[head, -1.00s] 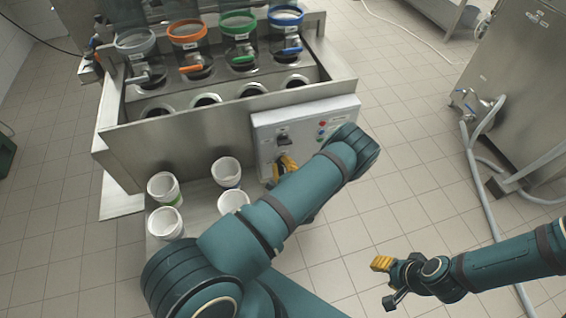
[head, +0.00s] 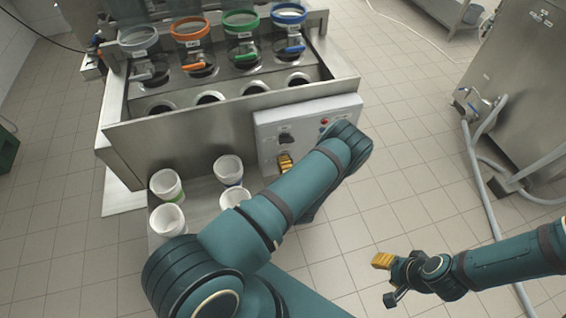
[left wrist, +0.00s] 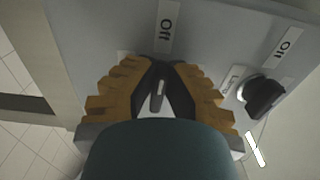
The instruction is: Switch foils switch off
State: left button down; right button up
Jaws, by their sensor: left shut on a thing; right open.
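A light grey control panel (head: 268,128) is on the front right of the steel machine; it also shows in the left wrist view (left wrist: 210,40). My left gripper (head: 286,161) is at the panel's lower part. In the left wrist view its yellow-padded fingers (left wrist: 160,84) are shut on a dark rotary switch (left wrist: 157,92) with a pale mark. An "Off" label (left wrist: 166,28) is above this switch. A second black knob (left wrist: 264,96) with its own "Off" label is at the right, untouched. The name of the held switch is not readable. My right gripper (head: 383,262) is open and empty.
White cups (head: 228,170) stand on the low shelf left of the panel. Several valves with coloured rings (head: 190,30) top the machine. A steel cabinet (head: 510,90) with hoses stands at the right. Tiled floor between them is clear.

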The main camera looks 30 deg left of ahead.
pick_arm(q)
jog(key=shift+w, duration=0.1)
dwell(0.3)
jog(key=c, duration=1)
grip_release()
jog(key=v, duration=1.2)
